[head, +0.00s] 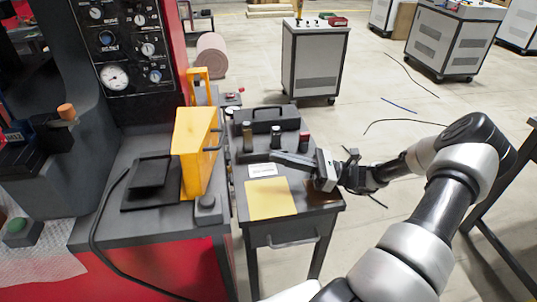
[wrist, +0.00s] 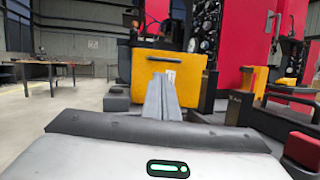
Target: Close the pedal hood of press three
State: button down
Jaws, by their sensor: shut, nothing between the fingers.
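The yellow pedal hood (head: 196,150) stands upright on the dark grey ledge of the red press, with a dark handle on its right face. A black pedal (head: 150,173) on a black plate lies uncovered to its left. In the wrist view the yellow hood (wrist: 145,72) stands straight ahead, its lower middle partly hidden by my fingers. My gripper (head: 276,158) is shut and empty, to the right of the hood over the small side table, pointing left at it. In the wrist view the closed fingers (wrist: 162,95) show in front of the hood. A gap separates fingertips and hood in the head view.
The small table (head: 325,202) holds a yellow sheet (head: 270,198), a black toolbox (head: 268,118) and several small bottles near my gripper. A black cable (head: 97,222) runs down the press front. A gauge panel (head: 128,45) rises behind the ledge. Grey cabinets (head: 315,60) stand farther back.

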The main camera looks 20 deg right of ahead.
jog(key=b+x, duration=0.1)
jog(key=x, duration=1.1)
jog(key=shift+a, duration=0.25)
jog(key=shift+r, duration=0.15)
